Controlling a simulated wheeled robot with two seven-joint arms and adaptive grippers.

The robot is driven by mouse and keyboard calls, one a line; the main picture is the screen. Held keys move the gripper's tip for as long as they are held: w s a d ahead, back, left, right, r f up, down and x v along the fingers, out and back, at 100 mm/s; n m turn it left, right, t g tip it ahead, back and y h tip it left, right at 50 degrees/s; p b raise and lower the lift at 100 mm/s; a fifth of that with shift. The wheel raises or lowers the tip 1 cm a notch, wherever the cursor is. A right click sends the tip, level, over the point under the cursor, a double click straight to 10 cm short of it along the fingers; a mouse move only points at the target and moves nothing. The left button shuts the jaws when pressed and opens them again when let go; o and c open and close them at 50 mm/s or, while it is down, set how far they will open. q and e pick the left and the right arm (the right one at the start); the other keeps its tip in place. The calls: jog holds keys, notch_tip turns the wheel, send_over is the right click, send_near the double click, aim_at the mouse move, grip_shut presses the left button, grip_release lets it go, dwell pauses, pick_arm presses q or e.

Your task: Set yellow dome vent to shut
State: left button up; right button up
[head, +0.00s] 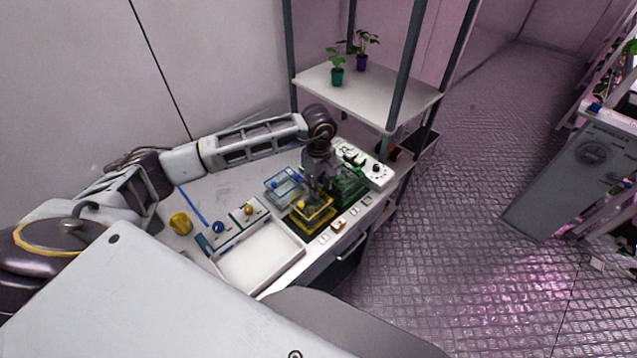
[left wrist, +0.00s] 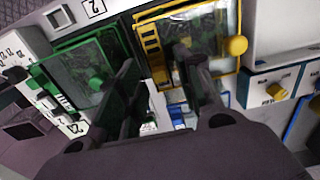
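The yellow-framed clear dome (head: 322,214) stands on the bench in the head view, just below my left gripper (head: 318,184). In the left wrist view the yellow dome (left wrist: 165,84) is at top centre. It has a row of dark slots (left wrist: 151,42) on its left side and a round yellow knob (left wrist: 237,45) on its right. My left gripper (left wrist: 160,82) is open, its two dark fingers apart with nothing seen between them. The fingers hide part of the dome's near side. I cannot tell whether the vent is open or shut. My right gripper is not in view.
A green dome (left wrist: 60,85) stands close beside the yellow one, and a blue dome (head: 284,184) is behind it. A white tray (head: 262,262), control boxes with knobs and a yellow cup (head: 180,223) are on the bench. A shelf post rises at the right.

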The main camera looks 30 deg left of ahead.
pick_arm(q)
grip_shut()
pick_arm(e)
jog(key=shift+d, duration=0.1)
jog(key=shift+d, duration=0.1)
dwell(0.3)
